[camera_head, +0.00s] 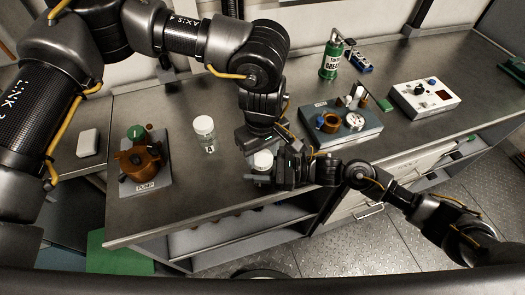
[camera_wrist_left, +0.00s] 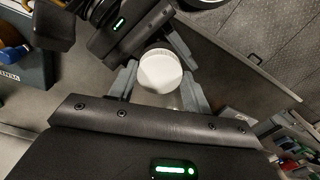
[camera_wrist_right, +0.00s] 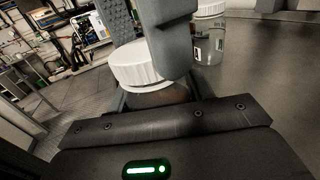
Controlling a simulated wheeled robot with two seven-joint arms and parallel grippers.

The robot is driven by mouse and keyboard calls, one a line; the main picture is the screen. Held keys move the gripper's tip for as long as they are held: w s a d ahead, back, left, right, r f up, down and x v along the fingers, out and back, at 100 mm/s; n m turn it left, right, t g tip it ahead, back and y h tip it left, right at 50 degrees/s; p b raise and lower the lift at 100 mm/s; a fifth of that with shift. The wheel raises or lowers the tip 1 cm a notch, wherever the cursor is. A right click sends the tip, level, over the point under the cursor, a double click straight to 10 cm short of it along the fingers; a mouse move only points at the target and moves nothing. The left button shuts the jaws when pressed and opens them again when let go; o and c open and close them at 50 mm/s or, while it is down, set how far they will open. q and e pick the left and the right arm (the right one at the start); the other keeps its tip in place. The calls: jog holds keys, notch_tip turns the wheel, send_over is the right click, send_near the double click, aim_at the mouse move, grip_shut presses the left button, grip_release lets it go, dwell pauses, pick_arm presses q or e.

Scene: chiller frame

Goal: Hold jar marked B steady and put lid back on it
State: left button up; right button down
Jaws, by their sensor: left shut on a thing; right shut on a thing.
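A clear jar with a white ribbed lid stands at the bench's front edge between my grippers; the lid (camera_head: 263,159) is partly hidden in the head view. In the left wrist view the lid (camera_wrist_left: 160,71) lies between the fingers of my left gripper (camera_wrist_left: 158,88), which reaches down from above and is shut on it. In the right wrist view the lid (camera_wrist_right: 138,64) is at the jar's mouth; I cannot tell if it is fully seated. My right gripper (camera_wrist_right: 152,100) is shut on the jar body (camera_wrist_right: 158,95) from the side. Its label is hidden.
A second lidded jar (camera_head: 208,138) stands to the left, its label too small to read. A pump (camera_head: 140,160) is farther left. A grey board with parts (camera_head: 335,138), a green bottle (camera_head: 330,60) and a control box (camera_head: 425,98) are to the right.

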pick_arm(q)
jog(key=m, duration=0.2)
jog(key=shift+m, duration=0.3)
pick_arm(e)
jog(key=shift+f, duration=0.1)
pick_arm(q)
jog(key=o, duration=1)
notch_tip(320, 180, up, 12)
pick_arm(e)
jog(key=c, duration=0.5)
grip_release()
pick_arm(q)
jog(key=shift+f, duration=0.1)
pick_arm(e)
jog(key=shift+d, duration=0.15)
